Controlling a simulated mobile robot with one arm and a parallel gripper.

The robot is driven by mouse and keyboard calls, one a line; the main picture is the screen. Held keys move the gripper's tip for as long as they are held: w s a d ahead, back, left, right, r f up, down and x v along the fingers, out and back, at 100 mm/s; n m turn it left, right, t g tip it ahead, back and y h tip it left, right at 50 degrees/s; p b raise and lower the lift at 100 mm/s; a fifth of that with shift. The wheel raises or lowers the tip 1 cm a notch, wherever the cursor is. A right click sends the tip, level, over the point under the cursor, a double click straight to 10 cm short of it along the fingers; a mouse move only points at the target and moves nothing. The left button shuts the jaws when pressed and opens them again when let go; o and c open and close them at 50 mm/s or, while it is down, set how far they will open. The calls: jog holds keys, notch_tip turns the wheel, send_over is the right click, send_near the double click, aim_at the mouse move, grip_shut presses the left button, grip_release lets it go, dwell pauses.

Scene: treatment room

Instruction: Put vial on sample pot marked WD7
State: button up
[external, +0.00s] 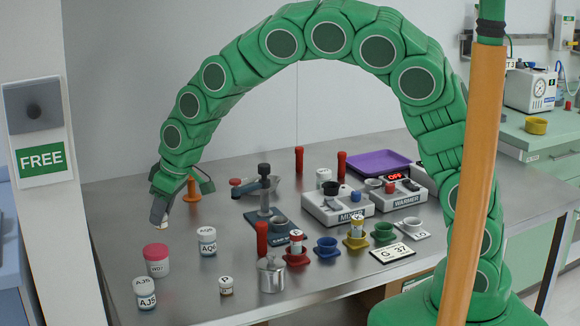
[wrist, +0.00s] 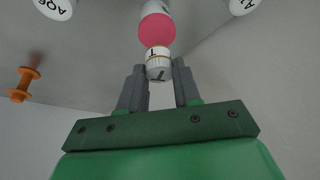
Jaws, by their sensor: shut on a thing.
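My gripper (external: 161,212) is shut on a small white vial and is held above the table at the left. In the wrist view the vial (wrist: 158,62) shows between the grey fingers of my gripper (wrist: 160,88), with dark lettering on it. In the external view the fingers mostly hide the vial. The sample pot (external: 156,268) is white with a pink lid, and its label reads roughly WD7. It stands on the table just below my gripper. Its pink lid (wrist: 157,31) is right beyond the vial in the wrist view. I cannot tell whether they touch.
White pots marked 4Q6 (external: 207,241) and AJS (external: 146,294) flank the pink-lidded pot. A small pot marked P (external: 226,286) and a metal can (external: 271,275) stand nearby. An orange spool (external: 192,190) is behind my gripper. Coloured cups, a mixer and a warmer fill the table's right.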

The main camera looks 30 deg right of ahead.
jog(key=shift+w+a+f, duration=0.35)
jog(key=shift+f, duration=0.15)
jog(key=shift+w+a+f, duration=0.3)
jog(key=shift+f, duration=0.15)
jog(key=shift+x, duration=0.75)
jog(key=shift+f, duration=1.3)
jog(key=shift+f, duration=0.15)
jog(key=o, duration=1)
jog(key=shift+w, duration=0.1)
jog(key=shift+v, duration=6.1)
